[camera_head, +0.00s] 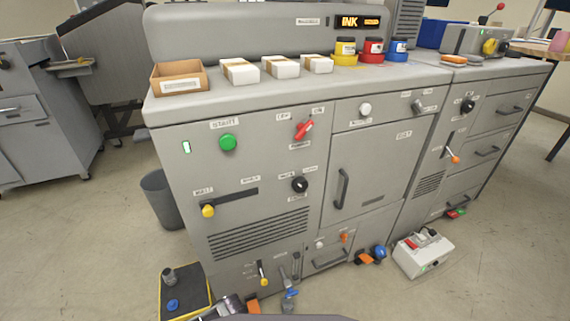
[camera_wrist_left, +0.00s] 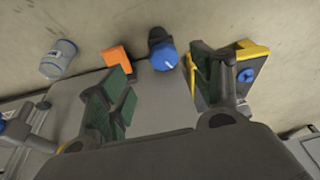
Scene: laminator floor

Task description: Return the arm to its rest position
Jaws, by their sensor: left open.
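My left gripper (camera_wrist_left: 160,78) is open, with its two green-padded fingers spread apart and nothing between the pads. A blue knob (camera_wrist_left: 166,57) on a dark mount shows beyond the gap between the fingers; I cannot tell its distance. In the head view, a grey and dark part at the bottom edge seems to be part of my left arm, low in front of the machine. The grey laminator cabinet (camera_head: 262,185) fills the middle of that view. My right gripper is not in view.
A black, yellow-edged box (camera_head: 184,290) stands on the floor at lower left. A white box (camera_head: 423,254) lies on the floor at right. A grey bin (camera_head: 160,198) stands left of the cabinet. An orange block (camera_wrist_left: 117,58) and a jar (camera_wrist_left: 58,59) show in the wrist view.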

